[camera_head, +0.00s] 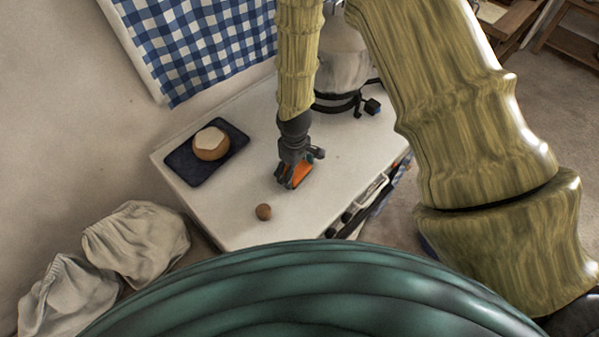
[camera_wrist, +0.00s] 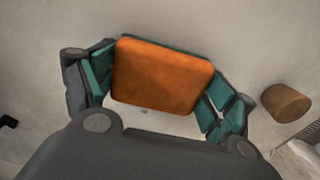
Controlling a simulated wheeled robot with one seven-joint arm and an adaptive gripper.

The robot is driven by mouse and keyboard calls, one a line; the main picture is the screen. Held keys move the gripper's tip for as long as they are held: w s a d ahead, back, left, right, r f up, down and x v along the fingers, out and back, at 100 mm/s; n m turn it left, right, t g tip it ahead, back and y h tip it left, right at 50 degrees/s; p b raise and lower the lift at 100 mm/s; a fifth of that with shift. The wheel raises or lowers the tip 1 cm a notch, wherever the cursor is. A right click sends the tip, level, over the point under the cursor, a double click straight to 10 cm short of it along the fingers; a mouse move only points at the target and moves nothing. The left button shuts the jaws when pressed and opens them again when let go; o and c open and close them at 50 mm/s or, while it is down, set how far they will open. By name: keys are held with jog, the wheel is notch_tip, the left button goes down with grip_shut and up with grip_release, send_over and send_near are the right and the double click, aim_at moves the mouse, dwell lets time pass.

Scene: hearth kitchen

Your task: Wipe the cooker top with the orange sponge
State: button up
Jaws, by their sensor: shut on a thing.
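The orange sponge (camera_head: 301,172) is between the fingers of my gripper (camera_head: 294,176), which is shut on it. In the wrist view the sponge (camera_wrist: 162,76) is a rounded orange block, with the teal-padded fingers of my gripper (camera_wrist: 163,85) on its two sides. The white cooker top (camera_head: 235,215) spreads below and around the sponge. The sponge is at or close above this surface; I cannot tell whether it touches. Part of the sponge in the head view is hidden by the fingers.
A dark tray (camera_head: 182,167) bearing a round brown, pale-topped thing (camera_head: 210,143) lies left. A small brown object (camera_head: 263,212) lies near the front; it also shows in the wrist view (camera_wrist: 286,102). A pale vessel (camera_head: 345,70) stands on a black ring behind my arm. Bare surface lies between.

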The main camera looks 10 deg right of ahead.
aim_at(278, 160)
jog(key=shift+w+a, duration=0.35)
jog(key=shift+w, duration=0.3)
jog(key=shift+w+a, duration=0.4)
jog(key=shift+w, duration=0.25)
jog(key=shift+w+a, duration=0.35)
jog(key=shift+w, duration=0.3)
jog(key=shift+w+a+b, duration=0.15)
jog(key=shift+w+a, duration=0.3)
jog(key=shift+w, duration=0.25)
jog(key=shift+w+a+b, duration=0.15)
jog(key=shift+w+a, duration=0.25)
jog(key=shift+w, duration=0.3)
jog(key=shift+r, duration=0.1)
jog(key=shift+r+p, duration=1.75)
jog(key=shift+r, duration=1.1)
jog(key=shift+r+p, duration=0.55)
jog(key=shift+r, duration=0.95)
